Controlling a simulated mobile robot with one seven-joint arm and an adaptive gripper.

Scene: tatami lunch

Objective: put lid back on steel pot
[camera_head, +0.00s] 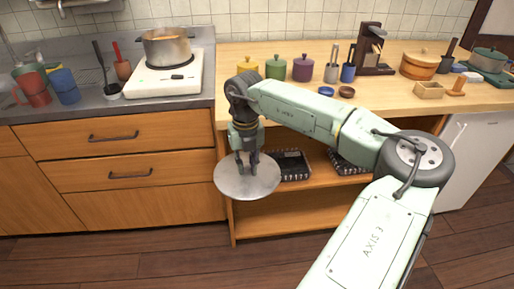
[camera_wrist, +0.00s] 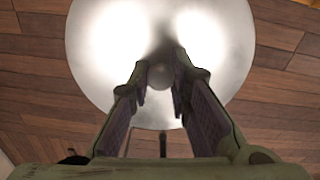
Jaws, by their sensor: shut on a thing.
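A steel pot (camera_head: 166,50) stands without a lid on a white cooker (camera_head: 161,80) on the grey counter at the left. My gripper (camera_head: 247,168) is shut on the round steel lid (camera_head: 246,186) by its knob and holds it in front of the wooden counter, below the counter top and to the right of the pot. In the wrist view the lid (camera_wrist: 95,60) lies beyond the fingers, with the knob between the fingertips (camera_wrist: 160,78). The pot does not show in the wrist view.
Yellow, green and purple canisters (camera_head: 303,68) stand on the wooden counter behind my arm. Red and blue cups (camera_head: 64,86) and utensil holders stand left of the cooker. A wooden shelf (camera_head: 290,211) with black baskets is behind the lid. The floor in front is clear.

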